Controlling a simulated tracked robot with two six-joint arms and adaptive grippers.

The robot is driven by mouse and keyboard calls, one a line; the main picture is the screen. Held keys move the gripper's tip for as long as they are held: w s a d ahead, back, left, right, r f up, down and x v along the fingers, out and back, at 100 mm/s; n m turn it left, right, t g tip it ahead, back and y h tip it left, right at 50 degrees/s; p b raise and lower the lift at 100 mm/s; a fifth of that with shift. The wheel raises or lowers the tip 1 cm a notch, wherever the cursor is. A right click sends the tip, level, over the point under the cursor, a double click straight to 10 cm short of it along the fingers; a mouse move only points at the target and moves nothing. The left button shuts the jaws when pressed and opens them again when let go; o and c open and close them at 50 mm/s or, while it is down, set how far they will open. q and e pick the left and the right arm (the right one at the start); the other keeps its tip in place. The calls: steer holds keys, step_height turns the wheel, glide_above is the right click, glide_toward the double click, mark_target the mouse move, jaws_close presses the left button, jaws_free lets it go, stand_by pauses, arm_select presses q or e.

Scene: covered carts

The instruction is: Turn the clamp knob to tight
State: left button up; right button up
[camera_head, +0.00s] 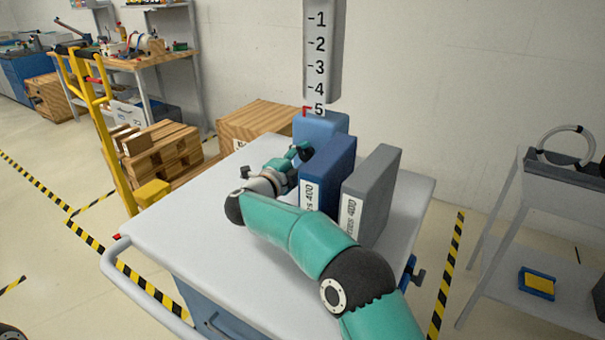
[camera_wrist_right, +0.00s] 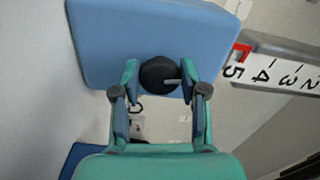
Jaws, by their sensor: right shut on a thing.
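The clamp knob (camera_wrist_right: 156,76) is round and black, with a pale pointer mark aimed to the right in the right wrist view. It sits on the face of a blue block (camera_wrist_right: 110,35), which stands on the cart in the head view (camera_head: 318,123). My right gripper (camera_wrist_right: 159,82) is shut on the knob, one finger on each side. In the head view the right gripper (camera_head: 298,158) reaches the block from the left of the binders, and the knob is hidden there. My left gripper is in neither view.
A blue binder (camera_head: 328,172) and a grey binder (camera_head: 372,190) stand upright on the cart top (camera_head: 190,215), close right of my gripper. A numbered post (camera_head: 322,50) rises behind the block, with a red marker at 5. The cart's left side is clear.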

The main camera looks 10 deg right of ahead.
steer(key=shift+d+f+m+b, duration=0.1)
steer(key=shift+f+m+b, duration=0.2)
steer(key=shift+m+b, duration=0.85)
steer(key=o, duration=1.1)
steer(key=shift+r, duration=0.1)
steer(key=shift+s+r, duration=0.1)
steer(key=shift+r, duration=0.05)
